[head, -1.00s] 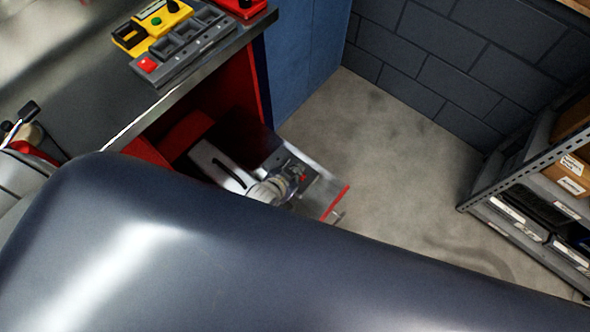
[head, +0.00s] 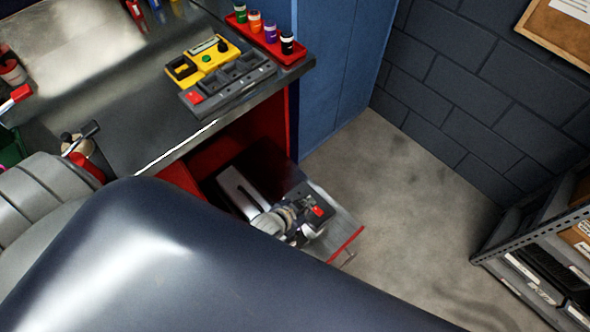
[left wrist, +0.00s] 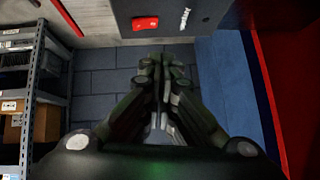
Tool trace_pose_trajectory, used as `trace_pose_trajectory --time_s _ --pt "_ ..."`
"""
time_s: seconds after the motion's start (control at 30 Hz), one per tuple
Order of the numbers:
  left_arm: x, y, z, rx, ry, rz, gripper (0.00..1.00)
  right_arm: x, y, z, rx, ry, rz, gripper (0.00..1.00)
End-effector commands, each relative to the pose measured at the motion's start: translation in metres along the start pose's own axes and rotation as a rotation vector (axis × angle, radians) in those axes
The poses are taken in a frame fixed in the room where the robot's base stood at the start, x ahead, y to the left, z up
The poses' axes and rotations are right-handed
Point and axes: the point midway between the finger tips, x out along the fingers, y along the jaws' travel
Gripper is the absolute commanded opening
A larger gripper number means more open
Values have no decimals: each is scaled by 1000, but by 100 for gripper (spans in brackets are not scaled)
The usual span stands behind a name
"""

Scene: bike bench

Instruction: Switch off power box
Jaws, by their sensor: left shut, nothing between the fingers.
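A dark box with a red switch, which looks like the power box, shows at the top of the left wrist view (left wrist: 200,18). Its red switch (left wrist: 145,23) sits beside small white lettering. In the head view a red switch (head: 318,211) shows over the open drawer, close to my left gripper (head: 309,204). In the left wrist view my left gripper (left wrist: 163,65) has its fingers together and empty, with the tips just below the box in the picture. I see no contact with the switch. Whether the switch is on or off I cannot tell. My right gripper is out of view.
The open drawer (head: 345,240) juts from the red bench. On the benchtop lie a yellow device (head: 200,62), a grey strip with a red button (head: 225,90) and a red tray of small bottles (head: 300,65). A shelf (head: 530,225) stands right, with clear floor (head: 400,190) between.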

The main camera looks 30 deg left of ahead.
Motion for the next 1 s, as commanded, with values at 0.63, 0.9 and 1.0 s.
trace_pose_trajectory --time_s 0.63,0.9,1.0 --pt "-52 -10 2 1 -2 -1 0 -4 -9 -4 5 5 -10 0" --pt "-52 -10 2 1 -2 -1 0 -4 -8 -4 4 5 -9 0" --pt "-52 -10 2 1 -2 -1 0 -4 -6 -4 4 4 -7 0"
